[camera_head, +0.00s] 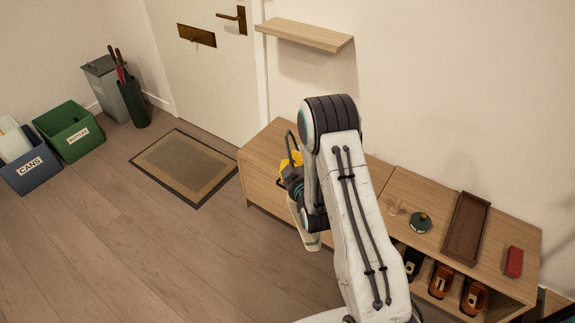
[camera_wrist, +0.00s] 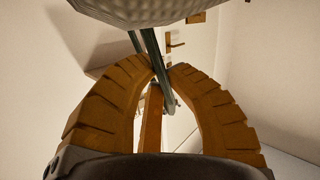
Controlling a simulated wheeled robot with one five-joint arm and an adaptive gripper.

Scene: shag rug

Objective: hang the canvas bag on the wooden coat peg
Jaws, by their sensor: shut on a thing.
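My gripper (camera_head: 290,164) has yellow-orange fingers and is above the bench, partly hidden behind my arm. In the wrist view my gripper (camera_wrist: 162,66) is shut on the dark green strap of the canvas bag, which runs between the fingertips. A loop of strap rises above the fingers in the head view. The pale bag (camera_head: 311,241) hangs below, mostly hidden by my arm. Its grey woven body (camera_wrist: 175,10) also shows in the wrist view. I cannot make out the wooden coat peg for certain. A brown bar between the fingers in the wrist view is unclear.
A wooden bench (camera_head: 440,198) carries a tray (camera_head: 466,228), a green round item (camera_head: 419,222) and a red item (camera_head: 513,262); shoes stand below. A wall shelf (camera_head: 305,35) is beside the door (camera_head: 209,85). Bins (camera_head: 72,131) stand at left. Floor around the doormat (camera_head: 183,169) is clear.

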